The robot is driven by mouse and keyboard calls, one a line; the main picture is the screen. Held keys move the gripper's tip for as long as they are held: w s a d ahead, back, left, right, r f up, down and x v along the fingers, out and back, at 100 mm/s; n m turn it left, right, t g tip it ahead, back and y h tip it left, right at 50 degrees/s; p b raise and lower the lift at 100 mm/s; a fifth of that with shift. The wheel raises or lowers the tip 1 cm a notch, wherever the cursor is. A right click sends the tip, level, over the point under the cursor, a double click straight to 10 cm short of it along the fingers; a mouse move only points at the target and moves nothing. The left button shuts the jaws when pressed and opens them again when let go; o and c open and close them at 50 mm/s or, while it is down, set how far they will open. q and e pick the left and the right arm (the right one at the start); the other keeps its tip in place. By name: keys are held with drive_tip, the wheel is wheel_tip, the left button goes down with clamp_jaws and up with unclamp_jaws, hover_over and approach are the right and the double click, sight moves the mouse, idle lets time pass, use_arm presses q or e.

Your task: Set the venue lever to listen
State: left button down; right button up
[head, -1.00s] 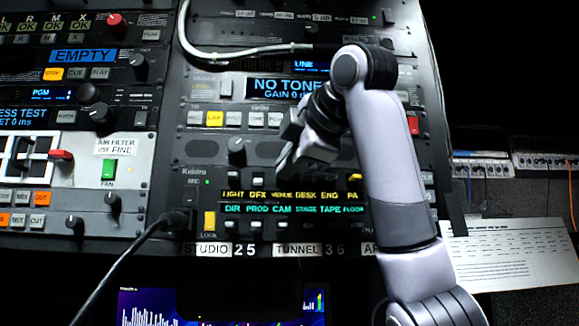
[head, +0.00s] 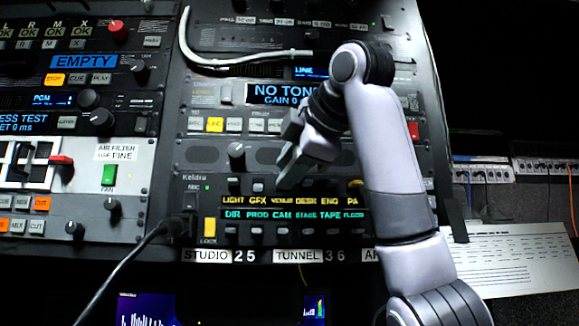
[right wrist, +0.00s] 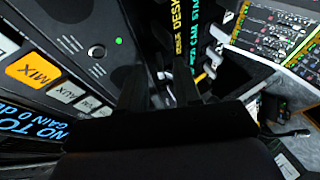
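The intercom panel (head: 193,198) has two rows of lit labels. The yellow VENUE label (head: 282,199) is in the upper row, between GFX and DESK. Small levers stand above and below the labels; the one over VENUE is too small and dark to read its position. My right gripper (head: 287,150) is just above this panel, over the VENUE and DESK columns. Its fingers look apart and hold nothing visible. In the right wrist view the two dark fingers (right wrist: 158,88) point towards the label rows, with the DESK label (right wrist: 177,38) close by. My left gripper is not in view.
A white cable (head: 230,61) hangs higher up. A paper sheet (head: 515,262) lies at right.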

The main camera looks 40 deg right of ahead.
drive_tip(key=b+v, duration=0.3)
drive_tip(key=v, duration=0.4)
idle(0.3)
idle(0.5)
